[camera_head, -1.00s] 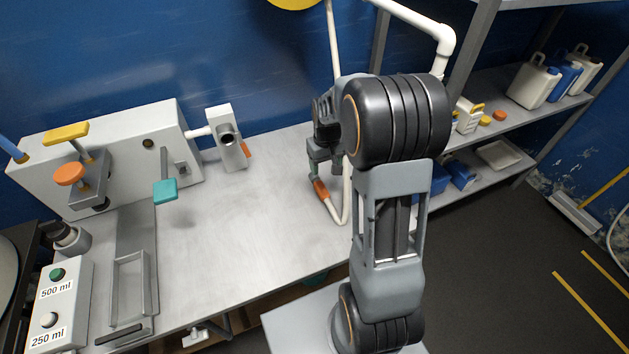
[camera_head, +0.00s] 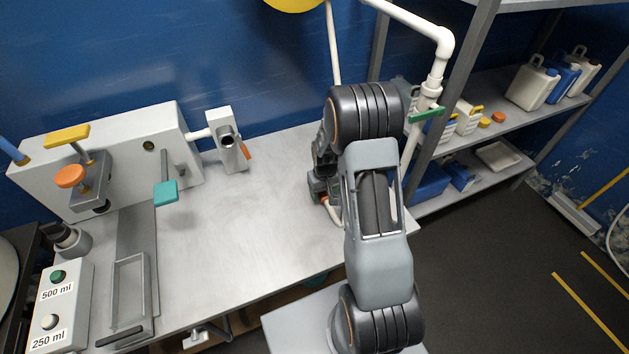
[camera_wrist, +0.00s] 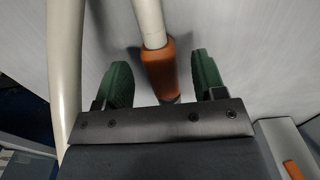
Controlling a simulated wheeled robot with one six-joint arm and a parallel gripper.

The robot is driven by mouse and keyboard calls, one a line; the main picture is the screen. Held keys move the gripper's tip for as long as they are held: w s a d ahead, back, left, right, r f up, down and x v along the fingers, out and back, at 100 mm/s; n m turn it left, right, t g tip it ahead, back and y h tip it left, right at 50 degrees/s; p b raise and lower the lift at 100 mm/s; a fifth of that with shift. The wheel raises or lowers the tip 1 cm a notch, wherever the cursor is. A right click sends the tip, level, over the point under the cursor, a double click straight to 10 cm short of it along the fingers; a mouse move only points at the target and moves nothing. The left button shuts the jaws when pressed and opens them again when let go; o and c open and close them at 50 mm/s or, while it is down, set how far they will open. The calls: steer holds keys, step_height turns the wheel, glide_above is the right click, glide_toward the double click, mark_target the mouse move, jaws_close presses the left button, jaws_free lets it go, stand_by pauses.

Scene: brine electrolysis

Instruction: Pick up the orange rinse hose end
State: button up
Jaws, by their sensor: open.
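The orange rinse hose end (camera_wrist: 159,62) is a sleeve on a cream hose (camera_wrist: 149,22). In the wrist view it lies between the two green fingers of my gripper (camera_wrist: 163,80). The fingers are apart, with a gap on each side of the sleeve. In the head view my gripper (camera_head: 318,188) is low at the right end of the bench, mostly hidden by my arm. Only a small orange bit of the hose end (camera_head: 324,198) shows there, above the bent hose (camera_head: 334,212).
The steel bench (camera_head: 240,225) is clear to the left of my gripper. A white pipe with a green valve handle (camera_head: 427,114) rises to the right of my arm. A shelf rack (camera_head: 480,90) with jugs stands at the right. A grey-white spout unit (camera_head: 226,138) stands at the back.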

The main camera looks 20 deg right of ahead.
steer(key=shift+f, duration=0.85)
steer(key=c, duration=1)
steer(key=shift+c, duration=0.2)
steer(key=shift+r, duration=0.1)
